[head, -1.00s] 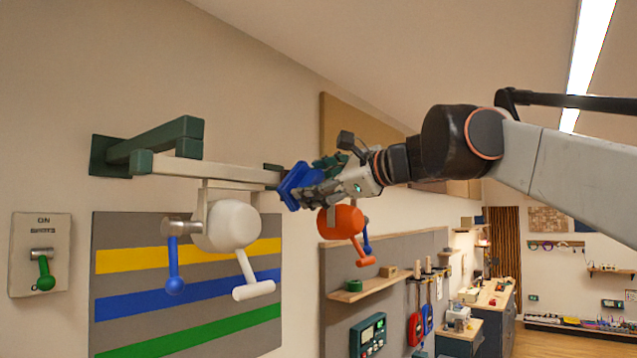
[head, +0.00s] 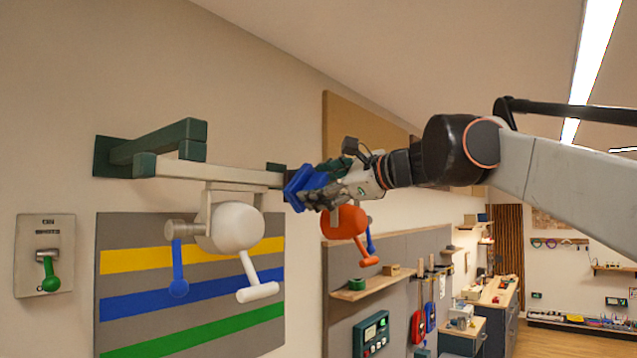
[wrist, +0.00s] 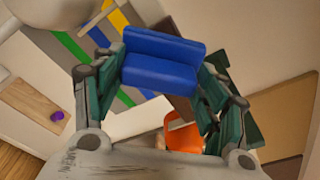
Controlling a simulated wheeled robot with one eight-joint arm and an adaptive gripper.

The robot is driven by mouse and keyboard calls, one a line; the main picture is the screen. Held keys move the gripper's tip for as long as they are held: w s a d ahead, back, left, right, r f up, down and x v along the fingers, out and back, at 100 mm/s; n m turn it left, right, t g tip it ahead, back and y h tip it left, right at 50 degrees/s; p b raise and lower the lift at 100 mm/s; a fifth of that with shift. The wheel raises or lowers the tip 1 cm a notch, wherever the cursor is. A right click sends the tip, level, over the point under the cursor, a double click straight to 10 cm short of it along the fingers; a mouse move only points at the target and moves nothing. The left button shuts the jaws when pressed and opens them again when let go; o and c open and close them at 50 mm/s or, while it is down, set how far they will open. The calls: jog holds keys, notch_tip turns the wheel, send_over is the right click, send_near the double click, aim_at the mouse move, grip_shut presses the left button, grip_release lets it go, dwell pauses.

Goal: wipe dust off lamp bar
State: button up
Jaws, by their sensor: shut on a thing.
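The lamp bar (head: 225,174) is a pale horizontal beam on dark green wall brackets (head: 165,140). A white lamp (head: 236,228) hangs under it, and an orange lamp (head: 344,222) hangs further right. My gripper (head: 308,190) is shut on a blue pad (head: 297,184), near the right part of the bar. In the wrist view the blue pad (wrist: 160,65) sits between the green fingers, with the orange lamp (wrist: 185,138) beyond. The gripper and pad hide part of the bar, and I cannot tell whether the pad touches it. No dust is clearly visible.
A switch panel with a green lever (head: 49,272) is on the wall at left. A striped panel (head: 130,308) is behind the white lamp. A wall shelf (head: 370,285) is below the orange lamp. Counters (head: 498,292) stand further back at right.

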jog(key=shift+w+d+r+p, duration=0.1)
jog(key=shift+w+d+p, duration=0.25)
jog(key=shift+w+d, duration=0.35)
jog(key=shift+w, duration=0.2)
jog(key=shift+a, duration=0.1)
jog(key=shift+s+a, duration=1.3)
jog(key=shift+s, duration=0.3)
jog(key=shift+s+d, duration=0.1)
jog(key=shift+d, duration=0.1)
jog(key=shift+f+v, duration=0.1)
jog(key=shift+v, duration=1.25)
jog(key=shift+f+v, duration=0.15)
jog(key=shift+v, duration=1.15)
jog(key=shift+w+d+f, duration=0.1)
jog(key=shift+w, duration=0.1)
jog(key=shift+p+v, duration=0.35)
jog(key=shift+v, duration=1.2)
